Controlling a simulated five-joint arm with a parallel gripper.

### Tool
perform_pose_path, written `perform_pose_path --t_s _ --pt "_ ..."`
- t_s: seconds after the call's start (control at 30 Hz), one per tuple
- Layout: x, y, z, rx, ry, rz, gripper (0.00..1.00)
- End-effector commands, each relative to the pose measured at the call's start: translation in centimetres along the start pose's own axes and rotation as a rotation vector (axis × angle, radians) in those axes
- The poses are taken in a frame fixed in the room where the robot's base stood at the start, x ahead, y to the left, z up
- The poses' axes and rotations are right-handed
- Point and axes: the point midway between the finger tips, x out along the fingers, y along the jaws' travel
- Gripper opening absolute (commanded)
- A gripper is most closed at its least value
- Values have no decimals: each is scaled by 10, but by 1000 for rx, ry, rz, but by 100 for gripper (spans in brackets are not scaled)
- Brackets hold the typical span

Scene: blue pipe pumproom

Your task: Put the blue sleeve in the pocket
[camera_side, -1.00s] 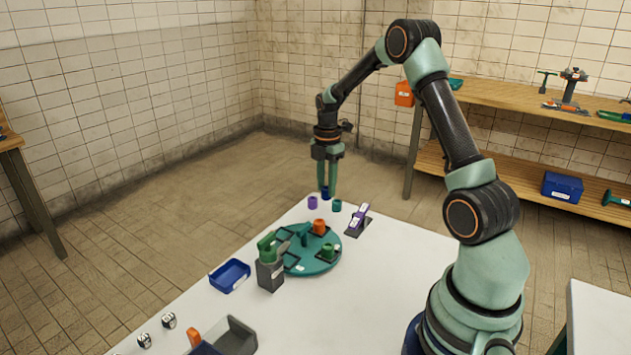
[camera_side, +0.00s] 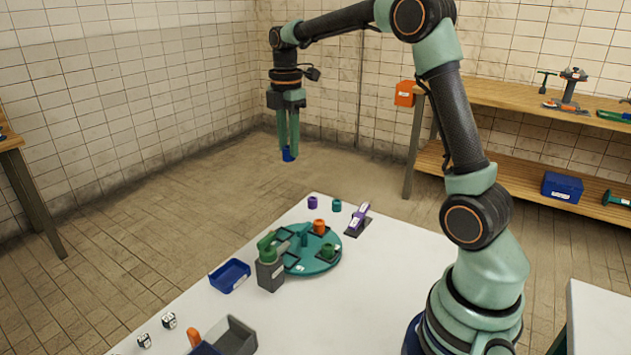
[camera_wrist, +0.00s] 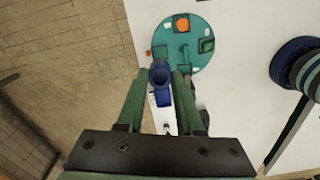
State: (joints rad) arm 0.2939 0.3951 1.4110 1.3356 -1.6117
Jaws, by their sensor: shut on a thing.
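My gripper (camera_side: 289,156) is shut on the blue sleeve (camera_side: 287,154), high above the far left edge of the white table. The wrist view shows the blue sleeve (camera_wrist: 160,76) upright between the fingertips, its open top visible. The teal round plate (camera_side: 318,267) with dark square pockets lies below and nearer the side camera. An orange sleeve (camera_side: 319,227) and a green sleeve (camera_side: 328,250) sit in two pockets. The pocket (camera_side: 290,261) at the near left looks empty, partly behind a grey-and-green device (camera_side: 270,262).
A purple sleeve (camera_side: 312,203) and a teal sleeve (camera_side: 337,206) stand at the table's far end, near a purple-topped stand (camera_side: 358,219). A blue tray (camera_side: 230,276) and a grey bin (camera_side: 236,338) lie at the left. The table's middle right is clear.

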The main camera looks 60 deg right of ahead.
Motion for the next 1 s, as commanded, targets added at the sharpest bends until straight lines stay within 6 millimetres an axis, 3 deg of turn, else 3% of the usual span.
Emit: perform_pose_path --t_s 0.1,0.27,0.73,1.0 --pt "-4 -2 -26 2 0 1 0" --pt "10 -4 -35 9 0 -3 0" --pt "122 -5 -34 9 0 -6 0" --pt "153 -4 -34 8 0 0 0"
